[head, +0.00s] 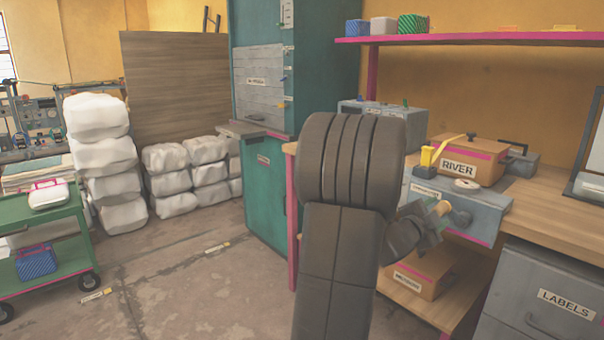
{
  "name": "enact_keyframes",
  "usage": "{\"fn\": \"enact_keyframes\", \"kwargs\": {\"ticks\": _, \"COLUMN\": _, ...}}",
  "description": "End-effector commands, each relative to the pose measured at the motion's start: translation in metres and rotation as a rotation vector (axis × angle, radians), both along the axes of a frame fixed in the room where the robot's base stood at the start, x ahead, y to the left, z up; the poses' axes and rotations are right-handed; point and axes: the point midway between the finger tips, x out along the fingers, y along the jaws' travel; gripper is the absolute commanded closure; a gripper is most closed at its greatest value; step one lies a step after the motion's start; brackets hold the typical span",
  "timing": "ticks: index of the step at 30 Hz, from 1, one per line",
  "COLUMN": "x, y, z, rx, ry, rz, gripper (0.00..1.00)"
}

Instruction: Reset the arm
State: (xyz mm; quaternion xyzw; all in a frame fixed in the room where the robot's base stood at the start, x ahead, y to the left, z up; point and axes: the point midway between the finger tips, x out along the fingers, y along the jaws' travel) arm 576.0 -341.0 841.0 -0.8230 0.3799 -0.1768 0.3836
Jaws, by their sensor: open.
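My arm, dark grey, rises through the middle of the head view and bends over at a ribbed joint. My gripper (428,226) is at the right of the arm, partly hidden by it. The jaws are small and dark here; they are open. They are in front of a grey-blue box unit (482,212) on the workbench. A tan knob-like piece (442,208) shows right beside the jaws; I cannot tell whether they touch it.
A LABELS drawer (565,300) is at the lower right. A teal cabinet (262,190) stands behind my arm. A green cart (40,235) is at left. The floor between (190,285) is mostly clear.

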Motion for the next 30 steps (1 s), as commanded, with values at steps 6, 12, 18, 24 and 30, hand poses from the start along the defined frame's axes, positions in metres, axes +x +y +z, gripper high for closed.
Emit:
{"fn": "enact_keyframes", "kwargs": {"ticks": 6, "x": 0.012, "y": -0.014, "z": 0.0, "rx": 0.0, "ry": 0.0, "rz": 0.0, "gripper": 0.5}}
{"fn": "enact_keyframes", "kwargs": {"ticks": 12, "x": 0.013, "y": -0.014, "z": 0.0, "rx": -0.011, "ry": 0.013, "rz": 0.001, "gripper": 0.5}}
{"fn": "enact_keyframes", "kwargs": {"ticks": 18, "x": 0.012, "y": -0.013, "z": 0.0, "rx": -0.01, "ry": 0.012, "rz": 0.001, "gripper": 0.5}}
{"fn": "enact_keyframes", "kwargs": {"ticks": 24, "x": 0.002, "y": -0.001, "z": 0.002, "rx": 0.0, "ry": -0.001, "rz": 0.002, "gripper": 0.5}}
{"fn": "enact_keyframes", "kwargs": {"ticks": 30, "x": -0.022, "y": 0.028, "z": 0.002, "rx": 0.0, "ry": 0.001, "rz": 0.004, "gripper": 0.5}}
